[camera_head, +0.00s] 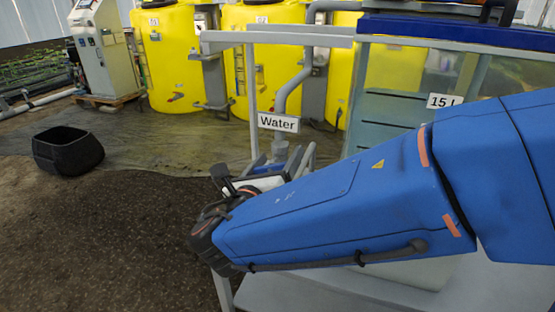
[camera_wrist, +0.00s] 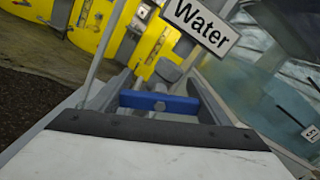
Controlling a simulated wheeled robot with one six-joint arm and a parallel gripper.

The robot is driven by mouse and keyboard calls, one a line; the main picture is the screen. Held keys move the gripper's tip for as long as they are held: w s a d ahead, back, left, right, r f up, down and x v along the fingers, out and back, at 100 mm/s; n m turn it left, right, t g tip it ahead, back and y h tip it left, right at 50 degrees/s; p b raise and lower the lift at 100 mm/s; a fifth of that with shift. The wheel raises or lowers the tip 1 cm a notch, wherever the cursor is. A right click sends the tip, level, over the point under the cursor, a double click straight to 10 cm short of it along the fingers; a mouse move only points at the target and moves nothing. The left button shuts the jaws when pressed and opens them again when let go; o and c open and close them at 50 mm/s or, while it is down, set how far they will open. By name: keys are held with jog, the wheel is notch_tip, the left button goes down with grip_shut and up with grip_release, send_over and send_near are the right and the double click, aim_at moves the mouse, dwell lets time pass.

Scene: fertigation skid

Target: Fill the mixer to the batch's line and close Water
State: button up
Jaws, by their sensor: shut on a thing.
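The blue Water valve handle (camera_wrist: 135,100) lies crosswise between the two grey fingers of my gripper (camera_wrist: 160,101), which is shut on it. In the head view my gripper (camera_head: 295,162) is at the pipe below the Water sign (camera_head: 278,122). The sign also shows in the wrist view (camera_wrist: 202,25). The mixer (camera_head: 392,75) is a translucent tank at the right with several dark horizontal marks and a 15 L label (camera_head: 444,101). My arm hides its lower part. I cannot clearly tell the liquid level.
A grey frame (camera_head: 250,80) stands around the valve. Yellow tanks (camera_head: 172,55) and a grey cabinet (camera_head: 105,50) stand behind. A black tub (camera_head: 68,150) sits on the floor at left. A blue lid (camera_head: 450,28) tops the mixer.

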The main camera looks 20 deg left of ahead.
dwell(0.3)
jog(key=o, duration=1.1)
jog(key=shift+c, duration=0.2)
jog(key=shift+s, duration=0.1)
jog(key=s+a, duration=0.1)
jog(key=s, duration=1.6)
jog(key=shift+a, duration=0.2)
jog(key=shift+s, duration=0.1)
